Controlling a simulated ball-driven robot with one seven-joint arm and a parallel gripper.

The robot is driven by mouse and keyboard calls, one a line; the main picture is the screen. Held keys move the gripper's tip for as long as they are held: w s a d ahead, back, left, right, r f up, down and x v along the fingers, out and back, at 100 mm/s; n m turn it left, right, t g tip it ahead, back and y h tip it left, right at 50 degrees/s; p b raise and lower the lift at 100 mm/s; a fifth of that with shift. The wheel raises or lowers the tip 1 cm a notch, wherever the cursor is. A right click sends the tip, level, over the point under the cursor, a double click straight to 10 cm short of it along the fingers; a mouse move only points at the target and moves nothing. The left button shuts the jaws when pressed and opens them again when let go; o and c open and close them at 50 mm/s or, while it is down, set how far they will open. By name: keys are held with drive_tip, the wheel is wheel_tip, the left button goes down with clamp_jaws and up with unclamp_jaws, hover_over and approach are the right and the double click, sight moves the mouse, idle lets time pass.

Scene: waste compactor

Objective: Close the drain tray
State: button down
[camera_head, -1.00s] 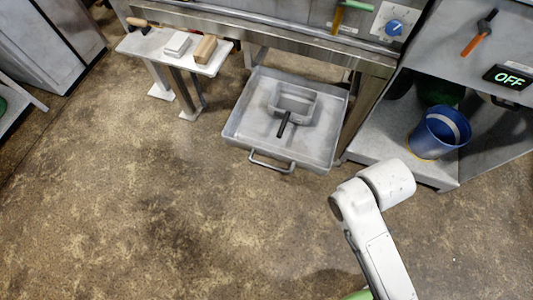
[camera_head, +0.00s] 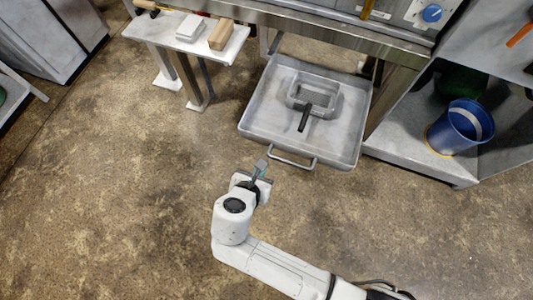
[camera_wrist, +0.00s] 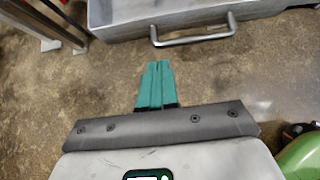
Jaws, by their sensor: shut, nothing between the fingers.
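The drain tray (camera_head: 345,139) is a grey metal tray pulled out from under the machine, with a bar handle (camera_head: 291,160) on its front. A small square grey pan (camera_head: 313,93) with a dark handle sits inside it. My gripper (camera_head: 261,166) is in front of the tray, a little left of the handle, with its fingers shut and empty. In the wrist view the teal fingertips (camera_wrist: 156,66) point toward the tray's front wall (camera_wrist: 115,31) and handle (camera_wrist: 194,40), with a gap of floor between.
A small white table (camera_head: 150,31) with blocks on it stands left of the tray. A blue bucket (camera_head: 460,128) stands on a low shelf at the right. The machine's front rail (camera_head: 330,35) runs above the tray. The brown floor in front is clear.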

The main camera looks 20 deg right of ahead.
sight(303, 73)
drive_tip(key=x, duration=0.3)
drive_tip(key=r+b+x, duration=0.1)
drive_tip(key=x, duration=0.3)
drive_tip(key=w+b+x, duration=0.1)
drive_tip(key=x, duration=0.3)
drive_tip(key=shift+d+r, duration=0.15)
drive_tip(key=shift+d, duration=0.25)
drive_tip(key=shift+w+d, duration=0.4)
drive_tip(key=shift+w, duration=0.1)
drive_tip(key=shift+w+d, duration=0.1)
drive_tip(key=shift+w, duration=0.05)
drive_tip(key=shift+w+d, duration=0.15)
drive_tip(key=shift+w, duration=0.05)
drive_tip(key=w+d+b, duration=0.2)
drive_tip(key=w+d, duration=0.3)
drive_tip(key=w, duration=0.3)
drive_tip(key=w+d+b, duration=0.3)
drive_tip(key=w+d, duration=0.3)
drive_tip(key=w, duration=0.1)
drive_tip(key=w+d+b, duration=0.3)
drive_tip(key=w+d, duration=0.3)
drive_tip(key=w, duration=0.2)
drive_tip(key=shift+w+d, duration=0.15)
drive_tip(key=shift+w, duration=0.2)
drive_tip(key=shift+w+d+b, duration=0.3)
drive_tip(key=shift+w+b, duration=0.1)
drive_tip(key=shift+b, duration=0.05)
